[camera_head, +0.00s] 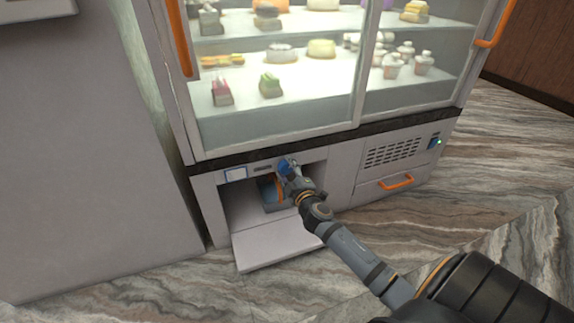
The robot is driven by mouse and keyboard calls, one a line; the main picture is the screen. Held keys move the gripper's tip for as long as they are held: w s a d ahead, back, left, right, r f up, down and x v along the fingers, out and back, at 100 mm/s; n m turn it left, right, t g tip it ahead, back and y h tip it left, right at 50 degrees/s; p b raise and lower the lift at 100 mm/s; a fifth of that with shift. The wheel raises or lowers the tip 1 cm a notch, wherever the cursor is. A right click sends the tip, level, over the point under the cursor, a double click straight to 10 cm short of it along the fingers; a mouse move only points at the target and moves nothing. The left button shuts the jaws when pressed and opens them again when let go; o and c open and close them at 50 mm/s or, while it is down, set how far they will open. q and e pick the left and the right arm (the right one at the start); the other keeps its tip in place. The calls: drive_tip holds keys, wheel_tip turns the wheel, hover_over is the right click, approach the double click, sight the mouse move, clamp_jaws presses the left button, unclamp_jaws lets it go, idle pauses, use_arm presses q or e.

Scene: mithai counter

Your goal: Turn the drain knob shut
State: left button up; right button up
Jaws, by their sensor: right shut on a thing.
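A small blue knob (283,165) sits at the upper part of the open compartment in the base of the display counter. My right gripper (286,173) is at the knob, shut on it, with its arm reaching in from the lower right. The gripper and wrist hide part of the knob, so its turn angle cannot be told. A blue-grey container (268,190) is inside the compartment, below and behind the gripper. My left gripper is not in view.
The compartment's white flap (275,246) hangs open toward the floor. A vented panel with an orange-handled drawer (397,182) is at the right. Glass doors with orange handles (180,40) stand above. A grey wall block (80,150) is at the left.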

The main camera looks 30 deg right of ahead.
drive_tip(key=n+p, duration=0.1)
drive_tip(key=n, duration=0.2)
drive_tip(key=shift+p, duration=0.35)
drive_tip(key=n+p, duration=0.1)
drive_tip(key=n, duration=0.3)
drive_tip(key=shift+a+f, duration=0.1)
drive_tip(key=shift+n, duration=0.5)
drive_tip(key=o, duration=1.1)
drive_tip(key=shift+o, duration=0.2)
drive_tip(key=shift+h, duration=0.3)
drive_tip(key=v, duration=1.2)
